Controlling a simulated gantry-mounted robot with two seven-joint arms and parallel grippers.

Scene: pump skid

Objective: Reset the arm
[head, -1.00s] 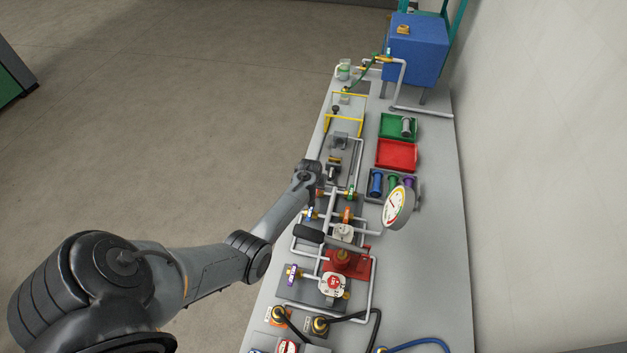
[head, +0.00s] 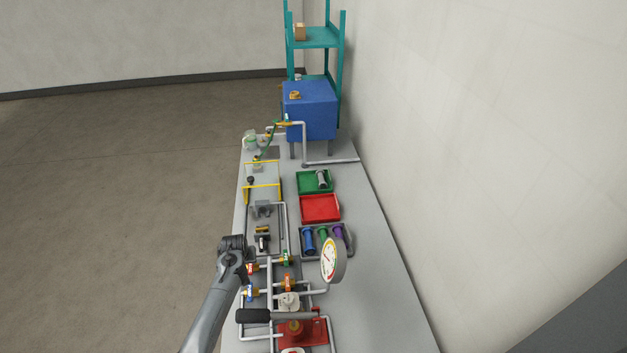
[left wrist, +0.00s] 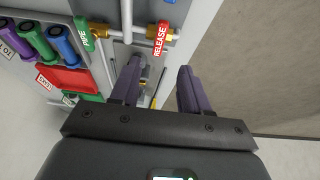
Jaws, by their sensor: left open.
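My left arm (head: 215,305) comes in from the lower left in the head view. Its wrist is over the left edge of the grey skid table (head: 375,290), beside the small valves. My left gripper (left wrist: 158,78) is open in the left wrist view, with two dark purple fingers apart and nothing held between them. Beyond the fingers are pipework, a red RELEASE tag (left wrist: 161,38) and a green tag (left wrist: 84,33). The fingers cannot be made out in the head view. My right gripper is in neither view.
A round gauge (head: 329,260) and a black-handled lever (head: 255,316) stand among the pipes. Green (head: 315,182), red (head: 320,208) and dark (head: 310,255) trays lie along the table. A blue tank (head: 310,110) is at the back. The wall is close on the right; open floor lies left.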

